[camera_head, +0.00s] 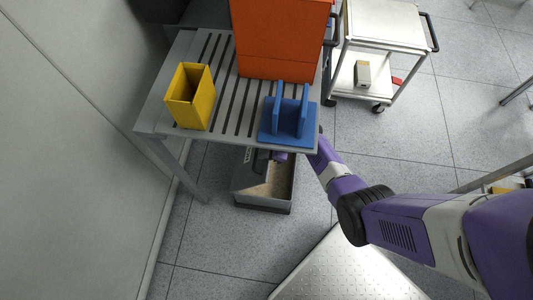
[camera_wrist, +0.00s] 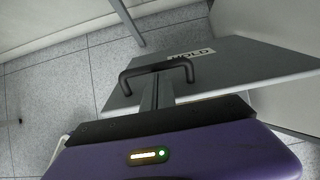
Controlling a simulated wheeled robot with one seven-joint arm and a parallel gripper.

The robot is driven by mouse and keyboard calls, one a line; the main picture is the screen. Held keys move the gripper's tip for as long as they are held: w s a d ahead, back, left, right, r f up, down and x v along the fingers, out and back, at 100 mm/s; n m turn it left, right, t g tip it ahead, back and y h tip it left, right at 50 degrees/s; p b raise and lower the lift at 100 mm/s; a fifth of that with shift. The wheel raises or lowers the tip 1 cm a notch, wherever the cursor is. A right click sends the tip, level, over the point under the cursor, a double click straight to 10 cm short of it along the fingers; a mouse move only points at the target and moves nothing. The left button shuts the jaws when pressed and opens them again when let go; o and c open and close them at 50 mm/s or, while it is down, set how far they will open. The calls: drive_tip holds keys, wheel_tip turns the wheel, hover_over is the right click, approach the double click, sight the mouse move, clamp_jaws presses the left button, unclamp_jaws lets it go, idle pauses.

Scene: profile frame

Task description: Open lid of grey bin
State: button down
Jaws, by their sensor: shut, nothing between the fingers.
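The grey bin (camera_head: 284,208) stands on the floor under the front of the slatted table. Its top is partly uncovered in the head view, and a tan inside shows. The grey lid (camera_wrist: 245,65) fills the middle right of the wrist view, with a white label and a dark bar handle (camera_wrist: 130,73). In the head view the table hides most of the lid. My gripper (camera_wrist: 157,92) is shut with nothing gripped, and its fingers are at the handle. Whether they touch the handle or lid is unclear. In the head view the gripper is largely hidden by the table edge.
The slatted table (camera_head: 222,120) carries a yellow bin (camera_head: 188,97), a blue holder (camera_head: 288,122) and an orange box (camera_head: 280,42). Its leg stands left of the bin. A white cart (camera_head: 383,22) stands at the back right. A wall (camera_head: 80,170) closes the left side.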

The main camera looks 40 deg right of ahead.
idle(0.3)
drive_tip(key=s+d+r+p, duration=0.1)
drive_tip(key=s+d+r, duration=0.3)
drive_tip(key=s+d, duration=0.6)
wheel_tip(320, 180, down, 4)
drive_tip(key=a+n+b, duration=0.2)
drive_tip(key=n+b, duration=0.1)
drive_tip(key=b, duration=0.5)
drive_tip(key=w+a+r+n+t+y+b, duration=0.3)
drive_tip(key=r+n, duration=0.4)
drive_tip(key=n, duration=0.8)
drive_tip(key=shift+h, duration=0.5)
drive_tip(key=x, duration=0.3)
drive_tip(key=b+x, duration=0.1)
drive_tip(key=x, duration=0.3)
drive_tip(key=b+x, duration=0.1)
drive_tip(key=x, duration=0.2)
drive_tip(key=shift+s+a+f, duration=0.15)
drive_tip(key=shift+a+f, duration=0.25)
drive_tip(key=shift+a, duration=0.05)
drive_tip(key=shift+g, duration=0.3)
